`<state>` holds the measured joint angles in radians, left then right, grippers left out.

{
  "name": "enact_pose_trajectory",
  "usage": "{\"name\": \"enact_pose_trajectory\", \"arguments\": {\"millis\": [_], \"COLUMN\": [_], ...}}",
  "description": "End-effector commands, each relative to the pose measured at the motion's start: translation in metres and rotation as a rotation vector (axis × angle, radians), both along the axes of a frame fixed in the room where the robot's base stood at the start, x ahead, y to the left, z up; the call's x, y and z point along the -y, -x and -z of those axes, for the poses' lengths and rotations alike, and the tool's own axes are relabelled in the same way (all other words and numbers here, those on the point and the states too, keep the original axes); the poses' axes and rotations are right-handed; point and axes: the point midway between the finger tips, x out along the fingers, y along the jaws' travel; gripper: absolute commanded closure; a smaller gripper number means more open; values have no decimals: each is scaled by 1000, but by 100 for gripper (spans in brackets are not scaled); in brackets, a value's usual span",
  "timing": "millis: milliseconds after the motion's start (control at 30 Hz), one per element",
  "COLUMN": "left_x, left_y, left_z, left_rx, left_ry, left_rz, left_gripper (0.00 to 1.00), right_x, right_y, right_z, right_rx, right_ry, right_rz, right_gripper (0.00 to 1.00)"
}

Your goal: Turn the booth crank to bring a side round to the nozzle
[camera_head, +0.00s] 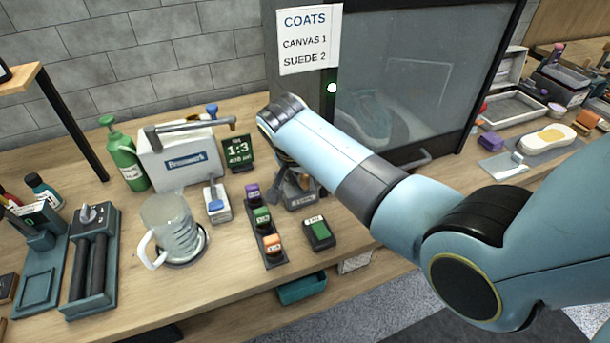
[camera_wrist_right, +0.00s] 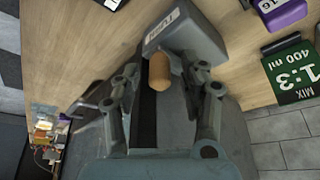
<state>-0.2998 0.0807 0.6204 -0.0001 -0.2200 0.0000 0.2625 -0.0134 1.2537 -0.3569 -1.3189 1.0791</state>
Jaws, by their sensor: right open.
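The booth (camera_head: 430,75) stands at the back with a dark frame and a clouded glass front. A shoe (camera_head: 368,118) shows dimly behind the glass. My right gripper (camera_head: 292,185) points down by the booth's left front corner, mostly hidden by my own arm in the head view. In the right wrist view the right gripper (camera_wrist_right: 162,95) is open, with one finger on each side of a tan wooden knob (camera_wrist_right: 159,72), which looks like the crank's handle. I cannot tell whether the fingers touch it. A grey labelled block (camera_wrist_right: 187,35) lies just beyond the knob. My left gripper is out of view.
A glass jug (camera_head: 173,228), a tray of small coloured blocks (camera_head: 272,249), a green-topped box (camera_head: 319,233) and a mix sign (camera_head: 238,152) stand to the left of my right arm.

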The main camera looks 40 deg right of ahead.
Motion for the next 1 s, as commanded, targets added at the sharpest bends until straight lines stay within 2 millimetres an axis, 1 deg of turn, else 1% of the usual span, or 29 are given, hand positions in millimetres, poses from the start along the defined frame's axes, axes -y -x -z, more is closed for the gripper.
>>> {"name": "enact_pose_trajectory", "arguments": {"millis": [67, 300, 400, 767, 1000], "left_x": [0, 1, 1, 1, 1], "left_y": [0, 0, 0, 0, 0], "left_z": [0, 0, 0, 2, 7], "left_rx": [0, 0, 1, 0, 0], "left_ry": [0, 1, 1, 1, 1], "left_rz": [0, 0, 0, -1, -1], "left_gripper": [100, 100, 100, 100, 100], "right_x": [0, 0, 0, -2, -9], "right_y": [0, 0, 0, -1, -4], "right_z": [0, 0, 0, 0, 1], "right_rx": [0, 0, 0, -1, 0], "right_ry": [0, 0, 0, 0, 0], "right_rz": [0, 0, -1, 35, 167], "right_gripper": [58, 89, 100, 100, 100]}}
